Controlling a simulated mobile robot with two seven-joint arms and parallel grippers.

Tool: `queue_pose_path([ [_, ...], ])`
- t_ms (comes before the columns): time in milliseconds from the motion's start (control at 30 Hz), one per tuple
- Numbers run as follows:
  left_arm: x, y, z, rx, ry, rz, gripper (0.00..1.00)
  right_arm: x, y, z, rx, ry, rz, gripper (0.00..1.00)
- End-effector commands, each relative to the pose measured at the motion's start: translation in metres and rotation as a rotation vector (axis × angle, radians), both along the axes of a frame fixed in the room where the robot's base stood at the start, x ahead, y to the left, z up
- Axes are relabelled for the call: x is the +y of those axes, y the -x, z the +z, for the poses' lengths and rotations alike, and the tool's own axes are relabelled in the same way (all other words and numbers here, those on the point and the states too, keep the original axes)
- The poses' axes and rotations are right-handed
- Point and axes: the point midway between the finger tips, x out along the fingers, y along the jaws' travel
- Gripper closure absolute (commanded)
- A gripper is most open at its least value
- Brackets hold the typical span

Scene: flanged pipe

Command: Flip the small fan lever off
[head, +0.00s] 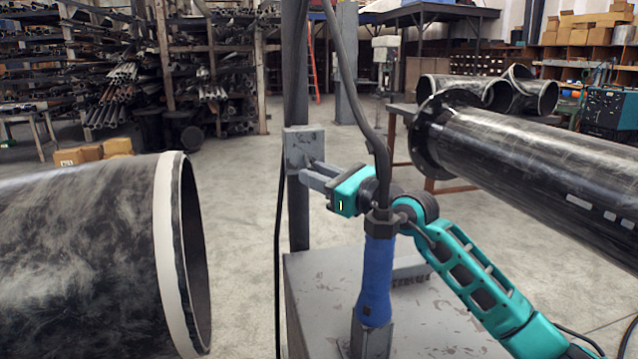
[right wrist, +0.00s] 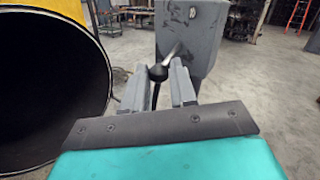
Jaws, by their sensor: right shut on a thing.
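A small grey switch box (head: 302,148) is fixed to a dark upright post in the head view. The box also shows at the top of the right wrist view (right wrist: 192,35). From it a short metal lever with a dark round knob (right wrist: 158,72) sticks out toward my right gripper. My right gripper (head: 309,176) is at the box's lower part, its grey fingers pointing at it. In the right wrist view the fingers (right wrist: 158,82) are on either side of the knob, shut on the lever. In the head view the fingers mostly hide the lever. My left gripper is out of view.
A blue-handled torch (head: 377,275) with a hose stands in front of my right arm, on a grey cabinet (head: 420,310). A large pipe (head: 90,255) fills the left. A flanged pipe (head: 540,165) lies at the right. Open floor lies behind the post.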

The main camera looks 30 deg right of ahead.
Motion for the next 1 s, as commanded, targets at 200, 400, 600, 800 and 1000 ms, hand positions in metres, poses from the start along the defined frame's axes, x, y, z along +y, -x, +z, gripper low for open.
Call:
queue_pose_path([
  [200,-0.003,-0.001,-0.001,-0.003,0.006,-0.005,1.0,0.002,0.0,-0.003,-0.006,0.003,0.006,1.0],
  [400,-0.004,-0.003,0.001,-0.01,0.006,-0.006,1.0,0.002,0.0,-0.003,-0.006,0.004,0.005,0.65],
  [600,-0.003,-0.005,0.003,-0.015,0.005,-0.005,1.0,0.001,0.0,-0.002,-0.008,0.004,0.003,0.51],
  [800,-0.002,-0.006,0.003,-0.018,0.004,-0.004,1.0,0.001,0.0,-0.002,-0.008,0.004,0.002,0.51],
  [1000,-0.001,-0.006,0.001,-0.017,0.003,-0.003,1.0,-0.005,0.014,-0.004,-0.008,0.005,0.001,0.51],
])
